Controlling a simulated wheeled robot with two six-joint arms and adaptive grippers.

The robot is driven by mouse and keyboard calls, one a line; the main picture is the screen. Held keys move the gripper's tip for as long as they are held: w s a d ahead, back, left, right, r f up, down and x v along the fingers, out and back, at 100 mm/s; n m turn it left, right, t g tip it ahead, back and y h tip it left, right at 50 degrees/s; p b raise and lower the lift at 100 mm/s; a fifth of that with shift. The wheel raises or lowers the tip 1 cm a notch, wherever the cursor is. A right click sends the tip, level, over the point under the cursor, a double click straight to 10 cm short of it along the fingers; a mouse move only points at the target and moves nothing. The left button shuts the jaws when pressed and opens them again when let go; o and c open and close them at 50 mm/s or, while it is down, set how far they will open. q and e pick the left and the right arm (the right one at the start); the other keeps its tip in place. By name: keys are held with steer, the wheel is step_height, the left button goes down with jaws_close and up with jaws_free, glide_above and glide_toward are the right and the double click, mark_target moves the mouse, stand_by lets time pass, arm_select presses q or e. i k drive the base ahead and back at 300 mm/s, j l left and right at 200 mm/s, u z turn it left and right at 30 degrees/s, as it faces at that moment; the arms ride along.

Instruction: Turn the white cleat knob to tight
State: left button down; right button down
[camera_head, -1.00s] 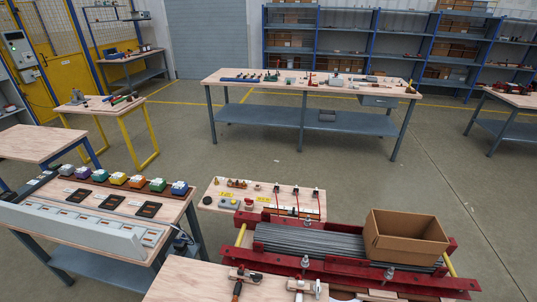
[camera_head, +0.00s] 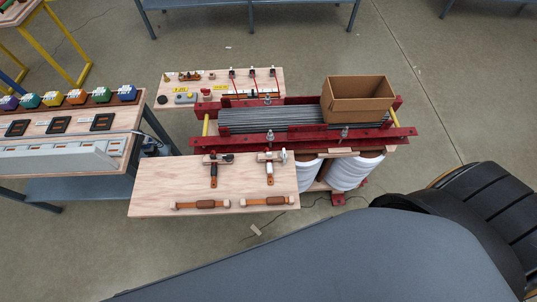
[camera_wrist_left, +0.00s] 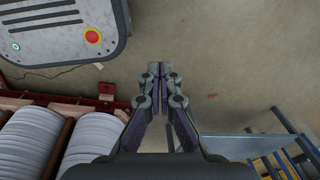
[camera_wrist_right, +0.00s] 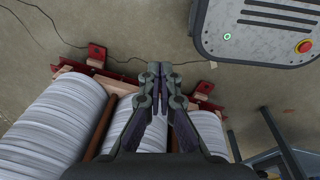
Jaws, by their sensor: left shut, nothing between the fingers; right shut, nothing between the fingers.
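In the head view, a small white knob (camera_head: 283,156) sits on the right-hand clamp-like cleat fitting (camera_head: 271,158) at the back edge of the wooden board (camera_head: 150,190). A similar cleat fitting with a dark knob (camera_head: 228,158) stands to its left. The knob's turn position is too small to tell. My left gripper (camera_wrist_left: 160,70) is shut and empty over the floor in the left wrist view. My right gripper (camera_wrist_right: 160,70) is shut and empty near the coils in the right wrist view. Neither gripper shows in the head view, and neither wrist view shows the knob.
Behind the board is a red frame (camera_head: 305,144) with grey strips (camera_head: 265,120) and a cardboard box (camera_head: 358,105). White coils (camera_head: 350,172) hang below it. Two brown-handled tools (camera_head: 262,201) lie at the board's front. A switch bench (camera_head: 60,170) stands left.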

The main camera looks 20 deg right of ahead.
mark_target(284, 156)
steer(key=z, duration=0.85)
